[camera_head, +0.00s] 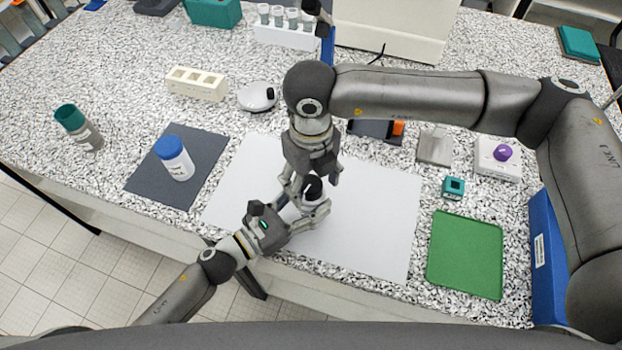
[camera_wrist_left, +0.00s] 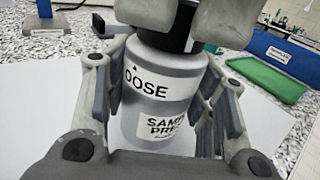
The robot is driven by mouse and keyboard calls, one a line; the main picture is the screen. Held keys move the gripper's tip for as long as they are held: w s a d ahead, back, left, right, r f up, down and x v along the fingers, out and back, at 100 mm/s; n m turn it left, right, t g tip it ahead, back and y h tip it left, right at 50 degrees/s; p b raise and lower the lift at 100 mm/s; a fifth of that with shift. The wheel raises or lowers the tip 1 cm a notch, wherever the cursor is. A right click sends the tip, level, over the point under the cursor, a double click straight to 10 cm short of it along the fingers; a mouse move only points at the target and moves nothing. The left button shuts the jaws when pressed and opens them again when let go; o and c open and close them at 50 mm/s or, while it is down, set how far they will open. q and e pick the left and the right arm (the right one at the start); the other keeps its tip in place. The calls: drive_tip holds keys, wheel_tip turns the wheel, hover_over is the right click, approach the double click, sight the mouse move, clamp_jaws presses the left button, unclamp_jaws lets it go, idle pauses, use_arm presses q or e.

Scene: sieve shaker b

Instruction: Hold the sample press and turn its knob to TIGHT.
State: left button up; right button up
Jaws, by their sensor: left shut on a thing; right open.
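The sample press (camera_wrist_left: 165,100) is a grey cylinder standing upright with a black knob (camera_head: 313,188) on top. In the left wrist view its labels read "OOSE", with a small triangle mark above, and "SAM… PRE…", both partly hidden. My left gripper (camera_head: 308,208) is shut on the press body from the front, one finger on each side. My right gripper (camera_head: 313,178) points down from above, open, with its fingers on either side of the knob. In the left wrist view its finger pads flank the black knob (camera_wrist_left: 160,40); whether they touch it is unclear.
The press is over a white mat (camera_head: 375,225). A blue-capped jar (camera_head: 175,160) stands on a dark mat to the left. A green tray (camera_head: 465,255), a small teal block (camera_head: 453,188) and a device with a purple knob (camera_head: 500,155) are to the right. A white rack (camera_head: 197,83) stands behind.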

drive_tip(key=shift+f, duration=0.3)
drive_tip(key=c, duration=1)
drive_tip(key=shift+c, duration=0.2)
